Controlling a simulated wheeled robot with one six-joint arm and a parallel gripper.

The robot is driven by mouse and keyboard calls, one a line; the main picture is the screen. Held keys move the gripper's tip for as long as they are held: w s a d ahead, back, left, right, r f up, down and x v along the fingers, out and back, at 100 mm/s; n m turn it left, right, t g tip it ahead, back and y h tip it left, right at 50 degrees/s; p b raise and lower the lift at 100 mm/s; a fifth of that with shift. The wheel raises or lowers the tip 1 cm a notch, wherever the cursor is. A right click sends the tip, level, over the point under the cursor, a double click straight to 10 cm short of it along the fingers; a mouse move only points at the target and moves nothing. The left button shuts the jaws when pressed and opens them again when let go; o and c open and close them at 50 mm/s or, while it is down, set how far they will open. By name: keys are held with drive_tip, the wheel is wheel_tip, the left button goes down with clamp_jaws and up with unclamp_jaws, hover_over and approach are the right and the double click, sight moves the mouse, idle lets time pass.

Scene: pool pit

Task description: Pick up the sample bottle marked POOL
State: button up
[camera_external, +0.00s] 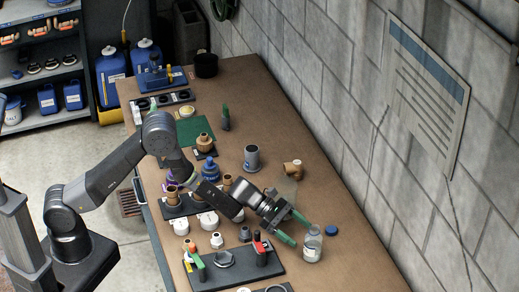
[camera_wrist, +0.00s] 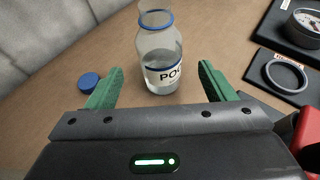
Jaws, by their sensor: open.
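The sample bottle (camera_wrist: 158,62) is clear with a blue ring at its neck and a white label, on which "POO" shows in the wrist view. It stands upright and uncapped on the bench, with clear liquid inside. In the external view the bottle (camera_external: 312,245) stands at the bench's right side, just beyond my fingertips. My gripper (camera_external: 297,229) is open and empty, its green fingers pointing at the bottle. In the wrist view the gripper (camera_wrist: 157,88) has one finger on each side of the bottle's lower part, with gaps; I cannot tell whether the fingertips reach around it.
A blue cap (camera_wrist: 88,82) lies left of the bottle. The block wall (camera_external: 400,170) borders the bench.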

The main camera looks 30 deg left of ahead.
sight(320, 249)
drive_tip(key=shift+p+x, duration=1.2)
drive_tip(key=shift+x, duration=2.65)
drive_tip(key=shift+a+f, duration=0.15)
drive_tip(key=c, duration=1.2)
drive_tip(key=shift+o, duration=0.2)
